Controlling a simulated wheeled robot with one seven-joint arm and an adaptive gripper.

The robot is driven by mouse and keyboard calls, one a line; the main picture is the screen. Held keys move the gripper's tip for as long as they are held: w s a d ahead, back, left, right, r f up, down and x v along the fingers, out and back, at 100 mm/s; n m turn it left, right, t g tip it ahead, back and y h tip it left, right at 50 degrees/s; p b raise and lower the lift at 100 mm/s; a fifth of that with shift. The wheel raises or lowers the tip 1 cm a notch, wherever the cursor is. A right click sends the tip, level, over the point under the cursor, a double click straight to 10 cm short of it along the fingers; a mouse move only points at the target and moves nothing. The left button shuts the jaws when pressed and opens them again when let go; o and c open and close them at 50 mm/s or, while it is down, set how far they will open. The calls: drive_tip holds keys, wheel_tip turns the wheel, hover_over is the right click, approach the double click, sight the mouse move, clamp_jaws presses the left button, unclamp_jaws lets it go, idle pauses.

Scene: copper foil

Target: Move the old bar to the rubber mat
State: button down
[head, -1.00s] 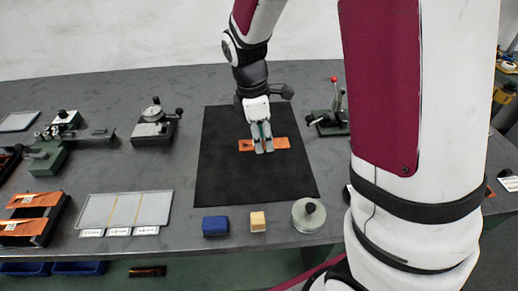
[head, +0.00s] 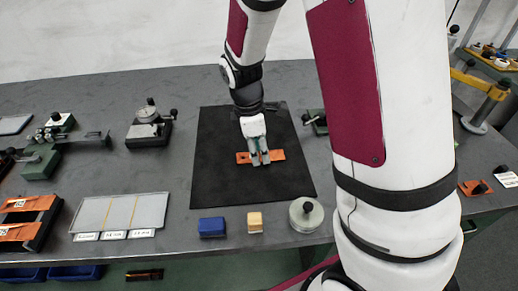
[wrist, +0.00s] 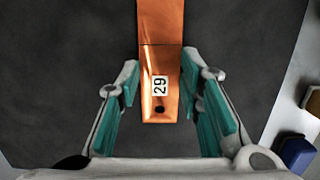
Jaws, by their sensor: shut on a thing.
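A flat copper bar (head: 278,155) with a white label reading 29 (wrist: 160,85) is between the teal fingers of my gripper (head: 260,163). In the wrist view the bar (wrist: 161,30) runs from the top edge to below the label, with a dark hole near its near end.
Two copper strips (head: 25,203) lie on a dark holder at the left. A divided pale tray (head: 120,212), a blue block (head: 212,227), a tan block (head: 255,221) and a round knobbed weight (head: 306,214) stand along the front. A dial gauge stand (head: 150,128) is left of the mat.

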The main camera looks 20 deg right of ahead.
drive_tip(key=c, duration=1.1)
unclamp_jaws()
drive_tip(key=shift+f, duration=0.4)
drive_tip(key=shift+s, duration=0.1)
wheel_tip(320, 180, up, 13)
drive_tip(key=a+p, duration=0.2)
drive_tip(key=s+r+m+t, duration=0.1)
drive_tip(key=s+r+m, duration=0.1)
drive_tip(key=s+m, duration=0.3)
drive_tip(key=s+r+m+t+y, duration=0.1)
drive_tip(key=s+r+m, duration=0.2)
drive_tip(key=s, duration=0.8)
drive_tip(key=s+r+m+t, duration=0.1)
drive_tip(key=s+r+m, duration=0.2)
drive_tip(key=s+m, duration=0.3)
drive_tip(key=shift+s+r+m+y, duration=0.15)
drive_tip(key=shift+s+m+y, duration=0.15)
drive_tip(key=shift+s, duration=0.6)
